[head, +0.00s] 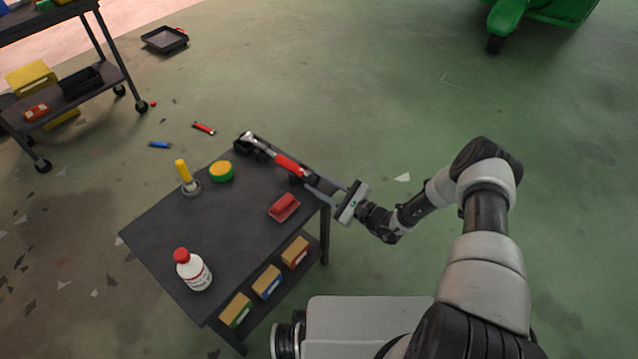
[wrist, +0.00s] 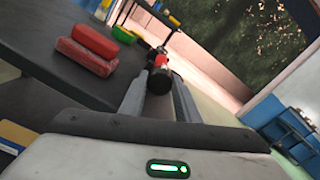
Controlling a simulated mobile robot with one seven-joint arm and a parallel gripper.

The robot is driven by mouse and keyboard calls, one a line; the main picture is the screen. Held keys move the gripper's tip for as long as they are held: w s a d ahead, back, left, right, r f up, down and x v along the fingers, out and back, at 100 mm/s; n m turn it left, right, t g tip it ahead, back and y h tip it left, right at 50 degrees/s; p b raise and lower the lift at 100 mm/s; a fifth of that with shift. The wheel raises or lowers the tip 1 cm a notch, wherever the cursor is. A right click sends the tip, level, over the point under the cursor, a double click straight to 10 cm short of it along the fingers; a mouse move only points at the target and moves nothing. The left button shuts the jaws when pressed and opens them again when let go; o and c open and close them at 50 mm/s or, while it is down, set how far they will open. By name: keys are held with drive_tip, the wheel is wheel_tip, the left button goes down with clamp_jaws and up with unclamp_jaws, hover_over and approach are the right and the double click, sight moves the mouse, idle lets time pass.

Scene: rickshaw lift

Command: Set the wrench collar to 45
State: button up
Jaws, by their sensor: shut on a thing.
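The torque wrench (head: 288,163) lies along the far right edge of the dark cart top, with a silver head, a red section and dark supports under it. In the wrist view its dark near end and red part (wrist: 160,62) show between the two fingers. My gripper (head: 309,180) reaches in from the right at the wrench's near end, and its fingers (wrist: 158,95) are shut on the wrench there. The exact contact is small and partly hidden. No scale or number on the collar can be read.
The cart top (head: 232,235) also bears a red block (head: 284,207), a green-yellow round tin (head: 221,171), a yellow-handled tool (head: 184,176) and a white bottle (head: 193,270). Boxes sit on its lower shelf. Open floor lies to the right.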

drive_tip(key=n+p, duration=0.1)
drive_tip(key=n, duration=0.4)
drive_tip(key=shift+n+p, duration=0.45)
drive_tip(key=shift+n, duration=1.65)
drive_tip(key=o, duration=1.1)
drive_tip(key=shift+f, duration=0.1)
drive_tip(key=shift+s, duration=0.1)
